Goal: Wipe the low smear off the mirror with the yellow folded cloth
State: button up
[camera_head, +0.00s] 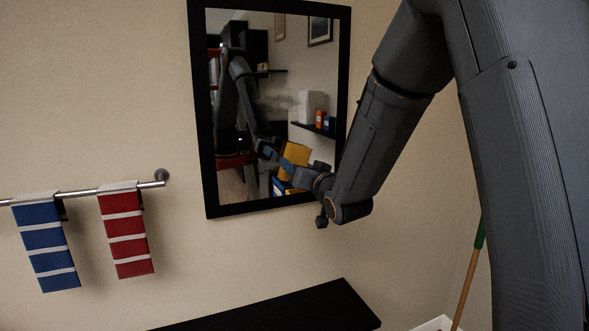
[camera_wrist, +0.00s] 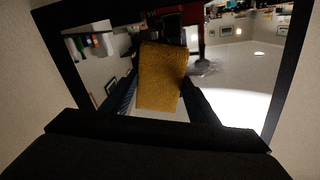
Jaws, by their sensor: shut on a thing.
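The black-framed mirror (camera_head: 198,120) hangs on the beige wall; its frame also shows in the wrist view (camera_wrist: 62,60). The yellow folded cloth (camera_head: 296,152) is in front of the lower part of the glass. In the wrist view the cloth (camera_wrist: 160,78) is between the dark fingers of my gripper (camera_wrist: 160,95), which is shut on it. I cannot tell whether the cloth touches the glass. A greyish blurred patch (camera_wrist: 204,68), seemingly the smear, shows right beside the cloth in the wrist view.
A rail (camera_head: 85,191) left of the mirror carries a blue striped towel (camera_head: 46,245) and a red striped towel (camera_head: 126,235). A black shelf (camera_head: 290,308) juts out below the mirror. A green-topped wooden stick (camera_head: 472,265) leans at the right. Shelves and bottles inside the mirror are reflections.

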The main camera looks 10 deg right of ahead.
aim_at(307, 164)
jog(key=shift+w+d, duration=0.25)
jog(key=shift+d, duration=0.5)
jog(key=shift+w+d, duration=0.2)
jog(key=shift+d, duration=0.55)
jog(key=shift+a, duration=0.1)
jog(key=shift+s+a+b, duration=0.25)
jog(key=shift+s+a, duration=0.4)
jog(key=shift+a, duration=1.6)
jog(key=shift+s+a+b, duration=0.3)
jog(key=shift+s+a, duration=0.3)
jog(key=shift+a, duration=1.65)
jog(key=shift+s+a+b, duration=0.25)
jog(key=shift+s+a, duration=0.4)
jog(key=shift+a, duration=1.6)
jog(key=shift+s, duration=0.1)
jog(key=shift+v, duration=2.85)
